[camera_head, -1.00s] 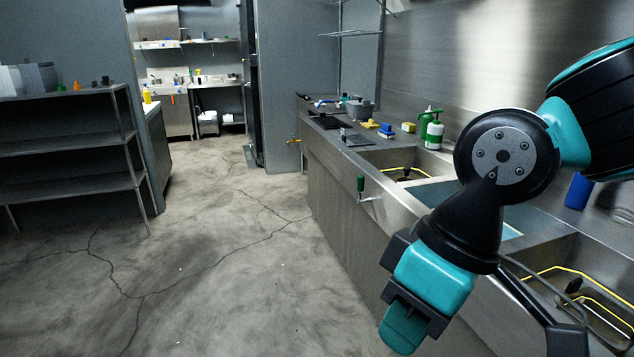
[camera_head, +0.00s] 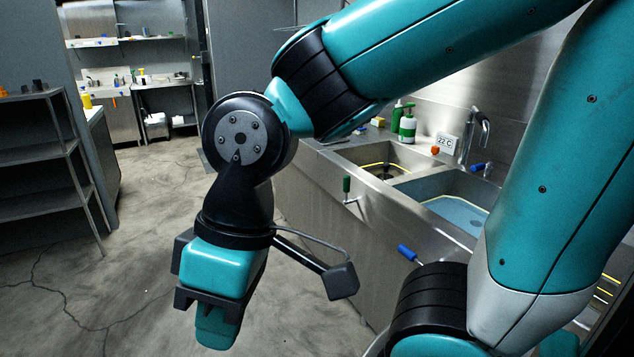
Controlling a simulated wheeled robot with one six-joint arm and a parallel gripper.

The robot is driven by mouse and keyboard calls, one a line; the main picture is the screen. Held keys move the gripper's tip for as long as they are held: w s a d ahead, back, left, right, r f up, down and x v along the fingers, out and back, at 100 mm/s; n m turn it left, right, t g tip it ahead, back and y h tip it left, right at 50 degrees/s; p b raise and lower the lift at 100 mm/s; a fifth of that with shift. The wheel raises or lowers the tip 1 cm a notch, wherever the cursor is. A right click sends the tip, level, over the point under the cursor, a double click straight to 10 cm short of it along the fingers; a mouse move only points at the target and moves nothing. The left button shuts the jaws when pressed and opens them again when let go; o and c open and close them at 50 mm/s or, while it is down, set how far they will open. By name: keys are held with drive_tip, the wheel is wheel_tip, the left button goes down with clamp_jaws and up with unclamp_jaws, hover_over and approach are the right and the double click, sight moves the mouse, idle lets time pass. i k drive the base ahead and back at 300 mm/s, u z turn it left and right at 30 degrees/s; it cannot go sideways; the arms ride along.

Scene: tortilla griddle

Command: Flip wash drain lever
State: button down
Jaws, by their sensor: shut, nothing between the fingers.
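Two drain levers stick out from the front of the steel sink unit. I cannot read which is the wash lever. The middle basin (camera_head: 453,212) holds bluish water. My gripper (camera_head: 213,332) hangs over the floor left of the sink front, pointing down. It is shut and empty, apart from both levers.
The left basin (camera_head: 385,158) has a yellow line inside. A faucet (camera_head: 474,135), a 22 C display (camera_head: 446,142) and a green-white bottle (camera_head: 407,125) stand behind. My arm hides the right part of the sink. A shelf rack (camera_head: 40,150) stands left; floor between is clear.

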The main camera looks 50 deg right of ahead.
sight(346, 178)
drive_tip(key=z, duration=0.1)
drive_tip(key=i, duration=0.7)
drive_tip(key=z, duration=0.75)
drive_tip(key=i, duration=0.6)
drive_tip(key=z, duration=0.55)
